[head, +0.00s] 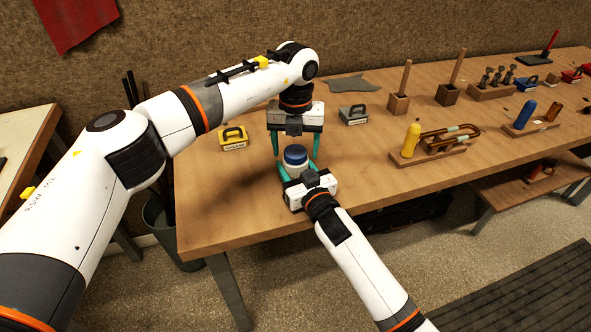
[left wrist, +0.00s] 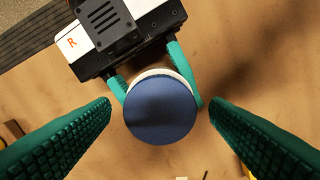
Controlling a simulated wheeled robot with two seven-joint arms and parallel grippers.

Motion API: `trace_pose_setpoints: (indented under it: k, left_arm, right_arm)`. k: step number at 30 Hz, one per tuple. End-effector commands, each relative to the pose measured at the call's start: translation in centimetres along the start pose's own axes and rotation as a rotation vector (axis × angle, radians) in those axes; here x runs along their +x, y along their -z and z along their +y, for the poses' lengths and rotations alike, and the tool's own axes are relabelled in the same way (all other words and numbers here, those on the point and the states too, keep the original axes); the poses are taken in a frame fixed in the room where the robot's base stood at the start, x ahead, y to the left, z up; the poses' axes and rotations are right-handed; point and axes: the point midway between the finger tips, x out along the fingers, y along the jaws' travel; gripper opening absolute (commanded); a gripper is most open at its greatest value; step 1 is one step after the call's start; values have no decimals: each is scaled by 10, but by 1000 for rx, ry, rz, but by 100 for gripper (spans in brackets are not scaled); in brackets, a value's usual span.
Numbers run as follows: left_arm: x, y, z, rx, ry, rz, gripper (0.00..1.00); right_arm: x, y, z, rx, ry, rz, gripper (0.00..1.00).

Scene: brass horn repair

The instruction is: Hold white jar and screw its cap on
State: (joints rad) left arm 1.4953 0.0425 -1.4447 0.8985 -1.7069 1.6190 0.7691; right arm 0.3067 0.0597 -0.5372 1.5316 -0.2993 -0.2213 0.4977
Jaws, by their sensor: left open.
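The white jar (head: 293,169) stands upright near the table's front edge, with its blue cap (head: 295,153) on top. In the left wrist view, the round blue cap (left wrist: 160,111) covers most of the jar, and only a white strip of the jar (left wrist: 160,73) shows. My right gripper (head: 303,176) has its teal fingers on both sides of the jar, against its wall. My left gripper (head: 295,146) points down over the cap, its fingers wide open on either side and apart from it. How tightly the cap sits is hidden.
A yellow handled block (head: 233,140) is left of the jar, and a grey one (head: 353,115) is behind it to the right. A yellow bottle (head: 411,140) and brass tubing (head: 452,134) stand on a wooden tray further right. The wooden table (head: 230,200) is bare around the jar.

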Motion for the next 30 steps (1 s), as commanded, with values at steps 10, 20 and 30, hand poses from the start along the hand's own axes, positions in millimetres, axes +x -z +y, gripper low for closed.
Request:
trace_pose_setpoints:
  k: [10, 20, 30]
  left_arm:
    - [4, 0, 0, 0, 0, 1, 70]
    - [4, 0, 0, -1, 1, 1, 23]
    - [4, 1, -1, 309, 1, 2, 23]
  right_arm:
    - [0, 0, 0, 0, 0, 1, 0]
    - [0, 0, 0, 0, 0, 1, 0]
    - [0, 0, 0, 0, 0, 1, 0]
